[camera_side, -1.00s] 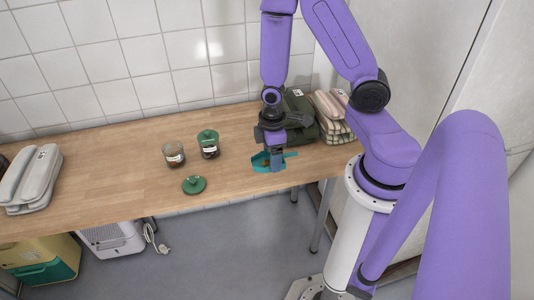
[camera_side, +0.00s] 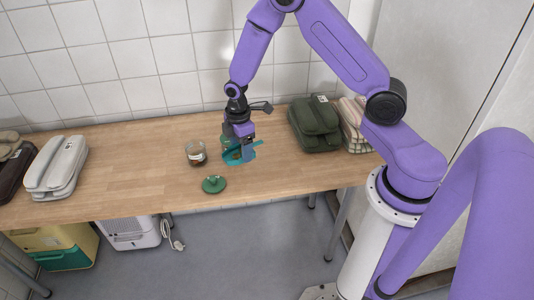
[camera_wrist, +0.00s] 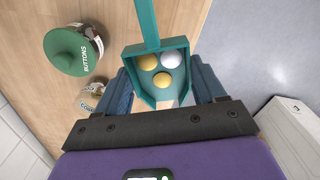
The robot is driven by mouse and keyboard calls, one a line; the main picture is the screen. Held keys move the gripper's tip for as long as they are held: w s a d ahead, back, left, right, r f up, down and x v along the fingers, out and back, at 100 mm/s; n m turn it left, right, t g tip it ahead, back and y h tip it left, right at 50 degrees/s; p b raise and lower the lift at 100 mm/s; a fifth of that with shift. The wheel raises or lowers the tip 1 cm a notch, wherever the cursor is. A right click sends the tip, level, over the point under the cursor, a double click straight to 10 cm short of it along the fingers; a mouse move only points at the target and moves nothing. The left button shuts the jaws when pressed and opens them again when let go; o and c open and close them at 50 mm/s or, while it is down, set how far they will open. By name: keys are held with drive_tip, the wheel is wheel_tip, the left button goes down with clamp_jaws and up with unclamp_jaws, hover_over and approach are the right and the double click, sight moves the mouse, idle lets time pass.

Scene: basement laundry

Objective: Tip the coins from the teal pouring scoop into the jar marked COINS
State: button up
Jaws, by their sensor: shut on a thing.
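The teal scoop (camera_wrist: 148,28) lies between the blue fingers of my gripper (camera_wrist: 163,84), which is shut on it. Two gold coins and one silver coin (camera_wrist: 172,59) rest in its tray. In the side view, my gripper (camera_side: 240,150) holds the scoop (camera_side: 233,159) above the table, in front of the lidded jar. The jar marked COINS (camera_wrist: 91,99) shows only partly in the wrist view, left of the scoop. In the side view it is the open glass jar (camera_side: 196,154), with dark contents low inside. A loose green lid (camera_side: 214,185) lies in front of it.
A jar marked BUTTONS with its green lid on (camera_wrist: 72,52) stands close to the COINS jar; my gripper mostly hides it in the side view. A dark green folded bundle (camera_side: 316,128) lies to the right, a grey one (camera_side: 58,166) to the left.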

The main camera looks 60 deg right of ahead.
drive_tip(key=w+d+n, duration=0.2)
drive_tip(key=w+n, duration=0.2)
drive_tip(key=w, duration=0.7)
drive_tip(key=w+d+n, duration=0.2)
drive_tip(key=w+n, duration=0.3)
drive_tip(key=w, duration=0.5)
drive_tip(key=shift+s+a+r+t+h, duration=0.1)
drive_tip(key=shift+s+a+t+h, duration=0.15)
drive_tip(key=shift+a+t+h, duration=0.85)
drive_tip(key=shift+s+a+r+t+h, duration=0.1)
drive_tip(key=shift+s+a+h, duration=0.2)
drive_tip(key=shift+h, duration=1.6)
drive_tip(key=shift+s+a+t+h, duration=0.15)
drive_tip(key=shift+a+t+h, duration=0.55)
drive_tip(key=shift+h, duration=0.8)
